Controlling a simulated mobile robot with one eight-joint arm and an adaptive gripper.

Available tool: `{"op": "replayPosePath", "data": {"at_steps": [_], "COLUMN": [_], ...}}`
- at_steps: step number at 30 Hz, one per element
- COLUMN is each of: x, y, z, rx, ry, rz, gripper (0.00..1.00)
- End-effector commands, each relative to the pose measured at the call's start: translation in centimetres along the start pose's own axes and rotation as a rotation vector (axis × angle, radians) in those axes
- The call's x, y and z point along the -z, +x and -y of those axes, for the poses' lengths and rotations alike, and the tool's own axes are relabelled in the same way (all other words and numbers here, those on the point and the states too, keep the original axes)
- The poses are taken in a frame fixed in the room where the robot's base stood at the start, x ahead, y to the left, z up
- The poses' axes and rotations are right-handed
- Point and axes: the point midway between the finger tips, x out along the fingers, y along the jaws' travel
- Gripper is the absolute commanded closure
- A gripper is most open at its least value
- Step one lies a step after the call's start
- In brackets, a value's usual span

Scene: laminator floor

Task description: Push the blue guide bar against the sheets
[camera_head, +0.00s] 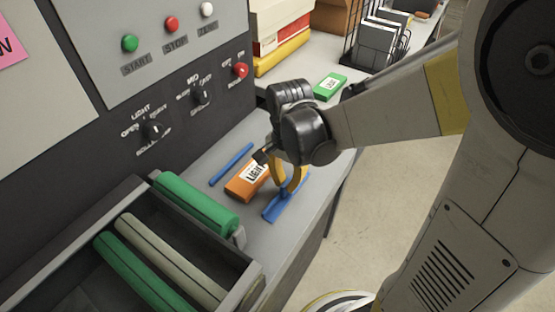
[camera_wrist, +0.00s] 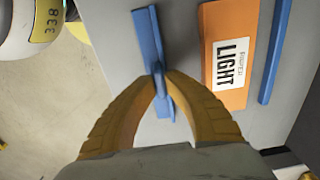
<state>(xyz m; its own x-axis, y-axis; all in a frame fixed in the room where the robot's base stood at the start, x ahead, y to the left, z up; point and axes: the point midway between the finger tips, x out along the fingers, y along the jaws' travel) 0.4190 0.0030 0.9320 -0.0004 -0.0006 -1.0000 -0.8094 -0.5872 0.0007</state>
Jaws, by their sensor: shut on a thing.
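The blue guide bar (camera_head: 275,209) lies on the grey table. My gripper (camera_head: 288,188) is above it, with its yellow fingers closed on the bar's upright fin. In the wrist view the guide bar (camera_wrist: 148,38) runs up the picture, and my fingertips (camera_wrist: 158,76) meet at its fin. The sheets are an orange stack (camera_head: 240,188) with a white "LIGHT" label; in the wrist view the orange stack (camera_wrist: 233,95) lies right of the bar, with a strip of grey table between them. My fingers partly cover the stack in the head view.
A second, thin blue bar (camera_head: 231,164) lies along the stack's far side. Green rollers (camera_head: 195,203) are at the lower left, below a panel with buttons and knobs (camera_head: 152,130). A green box (camera_head: 330,86) and a wire rack (camera_head: 378,45) stand farther back. The table edge is close on the right.

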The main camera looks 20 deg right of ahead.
Motion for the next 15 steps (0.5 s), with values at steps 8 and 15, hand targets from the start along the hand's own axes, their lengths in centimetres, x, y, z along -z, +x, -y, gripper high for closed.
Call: {"op": "replayPosePath", "data": {"at_steps": [8,15], "x": [0.0,0.0], "y": [0.0,0.0], "z": [6.7,9.3], "rx": [0.003,0.003], "ry": [-0.005,-0.001], "rz": [0.000,0.000], "gripper": [1.00,1.00]}}
